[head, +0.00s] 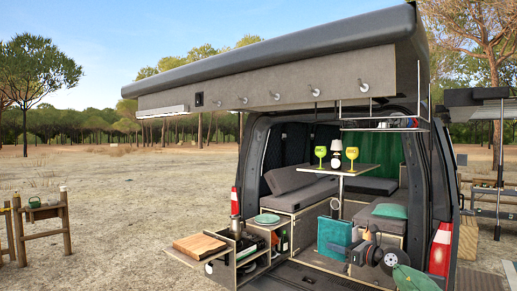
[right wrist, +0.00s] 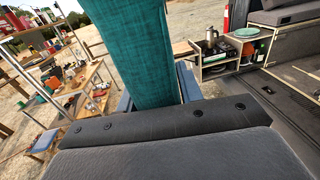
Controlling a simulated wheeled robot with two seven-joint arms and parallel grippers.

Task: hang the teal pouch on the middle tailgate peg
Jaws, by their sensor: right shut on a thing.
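The teal pouch (head: 334,238) shows in the head view low in front of the van's open rear. Its cloth also fills the upper middle of the right wrist view (right wrist: 135,50). My right gripper (head: 358,254) is shut on the pouch, at the pouch's right side in the head view; the exact grip point is hard to see. A row of several pegs runs along the raised tailgate, well above the pouch. The middle peg (head: 275,96) is bare. My left gripper is not in view.
The raised tailgate (head: 290,82) overhangs the van's rear. A table with two yellow-green cups (head: 320,152) and a lamp stands inside. A pull-out kitchen (head: 210,248) with a wooden board and kettle juts out at left. A wire shelf (head: 385,124) hangs below the tailgate's right end.

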